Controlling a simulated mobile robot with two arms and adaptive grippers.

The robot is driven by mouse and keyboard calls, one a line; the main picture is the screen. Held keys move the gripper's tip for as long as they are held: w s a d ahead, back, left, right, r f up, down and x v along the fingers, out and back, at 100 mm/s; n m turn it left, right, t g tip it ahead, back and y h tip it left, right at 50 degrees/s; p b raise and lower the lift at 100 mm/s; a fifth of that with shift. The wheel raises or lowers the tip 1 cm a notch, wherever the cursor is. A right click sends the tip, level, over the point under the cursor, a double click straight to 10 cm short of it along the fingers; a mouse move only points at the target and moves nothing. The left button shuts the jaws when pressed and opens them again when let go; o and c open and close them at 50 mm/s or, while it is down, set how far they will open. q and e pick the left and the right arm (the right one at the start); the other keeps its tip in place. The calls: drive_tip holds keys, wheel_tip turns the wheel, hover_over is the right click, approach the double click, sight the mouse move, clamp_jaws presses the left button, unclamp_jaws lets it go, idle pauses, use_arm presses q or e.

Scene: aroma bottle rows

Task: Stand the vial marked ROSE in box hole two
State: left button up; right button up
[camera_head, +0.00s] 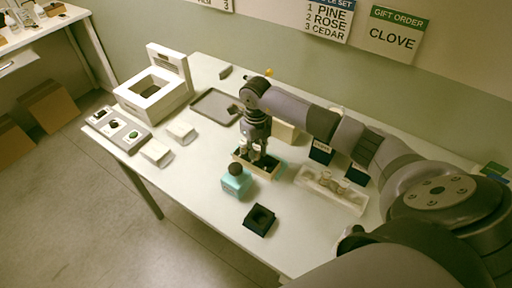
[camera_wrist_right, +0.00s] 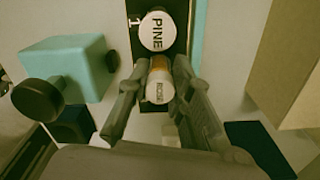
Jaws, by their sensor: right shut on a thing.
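The open box (camera_head: 239,159) stands mid-table under my right gripper (camera_head: 259,160). In the right wrist view, a white-capped vial marked PINE (camera_wrist_right: 157,32) stands in the box's far part. The vial marked ROSE (camera_wrist_right: 160,88), white-capped with an amber body, is between the fingers of my right gripper (camera_wrist_right: 162,100), which is shut on it. ROSE is just on the near side of PINE, in line with the box. Whether its base is in hole two is hidden. My left gripper is not in view.
A teal bottle with a dark cap (camera_head: 236,183) stands close beside the box. A black square holder (camera_head: 259,220) is nearer the front edge. A clear tray (camera_head: 345,199) with small items and dark blue boxes (camera_head: 321,153) lie to the right. A grey tray (camera_head: 213,107) is behind.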

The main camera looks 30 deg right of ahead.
sight(256, 147)
drive_tip(key=shift+f, duration=0.2)
drive_tip(key=o, duration=0.9)
drive_tip(key=shift+r, duration=0.2)
wheel_tip(256, 147, up, 11)
drive_tip(key=b, duration=0.3)
drive_tip(key=shift+b, duration=0.4)
drive_tip(key=shift+r, duration=0.5)
